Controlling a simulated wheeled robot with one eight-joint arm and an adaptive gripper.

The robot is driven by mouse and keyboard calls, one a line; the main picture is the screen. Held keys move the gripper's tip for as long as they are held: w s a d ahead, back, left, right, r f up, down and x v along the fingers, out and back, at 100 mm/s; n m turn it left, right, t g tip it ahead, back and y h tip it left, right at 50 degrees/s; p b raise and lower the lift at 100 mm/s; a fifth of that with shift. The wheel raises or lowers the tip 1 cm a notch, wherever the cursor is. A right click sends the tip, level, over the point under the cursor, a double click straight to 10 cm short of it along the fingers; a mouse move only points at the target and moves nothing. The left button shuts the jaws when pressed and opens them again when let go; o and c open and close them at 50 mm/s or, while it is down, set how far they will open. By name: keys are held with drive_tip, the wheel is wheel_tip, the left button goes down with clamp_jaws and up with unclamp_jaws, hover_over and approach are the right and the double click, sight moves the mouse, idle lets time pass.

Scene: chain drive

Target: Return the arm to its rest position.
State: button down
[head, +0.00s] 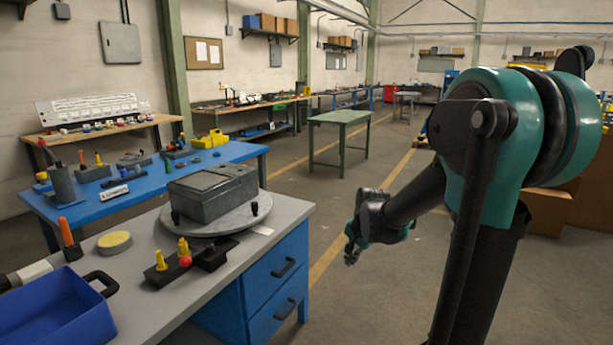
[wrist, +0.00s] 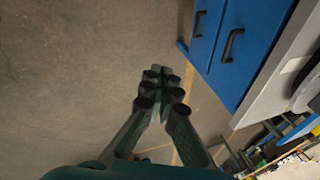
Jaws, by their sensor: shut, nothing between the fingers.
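My gripper (head: 351,252) hangs in free air to the right of the grey-topped workbench in the head view, on the end of my teal and black arm. It points down toward the floor and is apart from everything. In the wrist view my gripper (wrist: 160,80) has its two fingers drawn together at the tips, with nothing held between them. Bare concrete floor (wrist: 70,70) lies beneath it.
The workbench (head: 290,222) with blue drawers (head: 275,270) stands left of my gripper. On it are a grey box (head: 212,195) on a round turntable (head: 240,220), a blue bin (head: 55,310) and a dark block with yellow and red pegs (head: 205,258).

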drive_tip(key=s+d+f+n, duration=0.1)
drive_tip(key=s+f+n, duration=0.1)
drive_tip(key=s, duration=0.4)
drive_tip(key=s+d+f+n+h, duration=0.1)
drive_tip(key=s+d+f+n, duration=0.1)
drive_tip(key=s+n, duration=0.2)
drive_tip(key=s+d+f+n, duration=0.2)
drive_tip(key=s+n, duration=0.1)
drive_tip(key=s, duration=0.7)
drive_tip(key=shift+d+t, duration=0.2)
drive_tip(key=shift+t, duration=0.1)
